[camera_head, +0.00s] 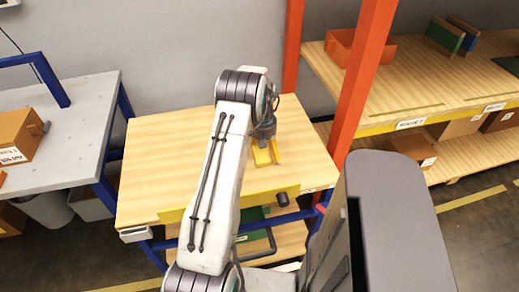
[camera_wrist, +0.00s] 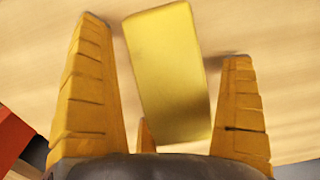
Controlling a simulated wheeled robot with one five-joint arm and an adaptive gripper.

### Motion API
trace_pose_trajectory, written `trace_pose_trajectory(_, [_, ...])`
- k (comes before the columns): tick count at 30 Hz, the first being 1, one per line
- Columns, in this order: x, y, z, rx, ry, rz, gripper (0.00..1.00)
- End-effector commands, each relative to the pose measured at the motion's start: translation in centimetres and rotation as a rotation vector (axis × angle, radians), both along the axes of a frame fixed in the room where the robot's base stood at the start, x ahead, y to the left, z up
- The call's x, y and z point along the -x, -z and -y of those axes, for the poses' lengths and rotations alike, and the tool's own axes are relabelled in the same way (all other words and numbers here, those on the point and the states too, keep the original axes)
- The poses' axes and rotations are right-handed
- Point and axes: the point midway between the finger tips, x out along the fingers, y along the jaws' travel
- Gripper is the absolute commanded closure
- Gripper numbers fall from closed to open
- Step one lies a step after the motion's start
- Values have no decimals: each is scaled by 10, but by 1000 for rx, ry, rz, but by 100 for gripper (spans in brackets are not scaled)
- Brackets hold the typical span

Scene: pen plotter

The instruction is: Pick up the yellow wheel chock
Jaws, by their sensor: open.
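The yellow wheel chock (camera_wrist: 172,75) shows in the wrist view as a plain yellow block on the light wood surface, tilted a little in the picture. My gripper (camera_wrist: 165,42) is open, with one orange-yellow finger to the left of the chock and one to the right. Gaps show between the chock and both fingers. The chock's lower end comes close to the gripper's dark base. In the head view my gripper (camera_head: 265,153) is low over the wooden table (camera_head: 165,150); yellow parts there are too small to separate chock from fingers.
A red-orange post (camera_head: 363,75) stands right of the table, with wooden shelves (camera_head: 440,80) beyond it. A grey bench (camera_head: 75,130) with a cardboard box (camera_head: 18,135) stands at left. The table's left part is clear. A yellow rail (camera_head: 250,200) runs along its front edge.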

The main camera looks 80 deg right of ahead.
Motion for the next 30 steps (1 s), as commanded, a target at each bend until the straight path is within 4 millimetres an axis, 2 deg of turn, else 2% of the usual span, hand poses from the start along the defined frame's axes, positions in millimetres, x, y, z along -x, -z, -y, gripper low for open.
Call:
trace_pose_trajectory(2, [0,0,0,0,0,0,4])
trace_pose_trajectory(23, [0,0,0,-1,0,0,67])
trace_pose_trajectory(30, [0,-1,0,0,0,0,68])
